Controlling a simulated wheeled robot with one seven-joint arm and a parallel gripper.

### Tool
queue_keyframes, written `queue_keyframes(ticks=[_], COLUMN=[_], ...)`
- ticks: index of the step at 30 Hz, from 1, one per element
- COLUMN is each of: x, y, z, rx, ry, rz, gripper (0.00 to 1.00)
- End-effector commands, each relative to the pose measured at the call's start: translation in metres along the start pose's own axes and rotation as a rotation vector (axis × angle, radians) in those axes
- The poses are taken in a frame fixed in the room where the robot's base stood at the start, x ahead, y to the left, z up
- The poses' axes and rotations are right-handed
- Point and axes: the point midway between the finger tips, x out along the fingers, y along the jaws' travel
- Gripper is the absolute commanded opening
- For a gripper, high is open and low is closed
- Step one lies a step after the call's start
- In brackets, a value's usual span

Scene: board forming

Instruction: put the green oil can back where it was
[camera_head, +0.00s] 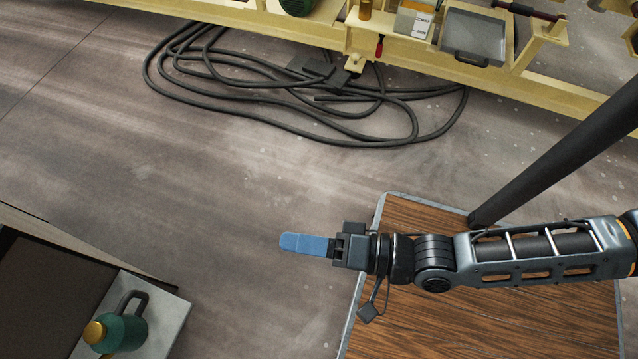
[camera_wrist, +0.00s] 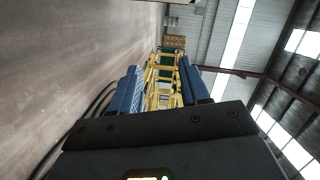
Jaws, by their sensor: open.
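The green oil can (camera_head: 122,332) with a yellow-orange cap and dark handle stands on a pale grey surface (camera_head: 170,312) at the lower left of the head view. My gripper (camera_head: 284,242) is to the right of the can and well apart from it, over the floor, with blue fingers pointing left. In the wrist view the two blue fingers (camera_wrist: 163,90) stand apart with nothing between them. The can does not show in the wrist view.
A wooden-topped table (camera_head: 500,330) with a metal edge lies under my arm. A coiled black cable (camera_head: 300,125) lies on the floor. A yellow frame (camera_head: 560,92) at the back carries a grey tray (camera_head: 472,38). Floor between can and gripper is clear.

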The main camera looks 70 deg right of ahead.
Motion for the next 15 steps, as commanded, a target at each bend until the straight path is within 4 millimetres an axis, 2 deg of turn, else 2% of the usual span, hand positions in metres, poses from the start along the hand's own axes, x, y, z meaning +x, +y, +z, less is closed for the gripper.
queue_keyframes(ticks=[1, 6, 10, 15], x=[-0.019, -0.065, -0.087, -0.1], y=[-0.013, -0.059, -0.089, -0.11], z=[-0.011, -0.038, -0.053, -0.063], rx=[-0.15, -0.696, -1.019, -1.246], ry=[0.011, 0.003, -0.022, -0.051], rz=[0.026, 0.115, 0.177, 0.221], gripper=[0.46, 0.46, 0.46, 0.46])
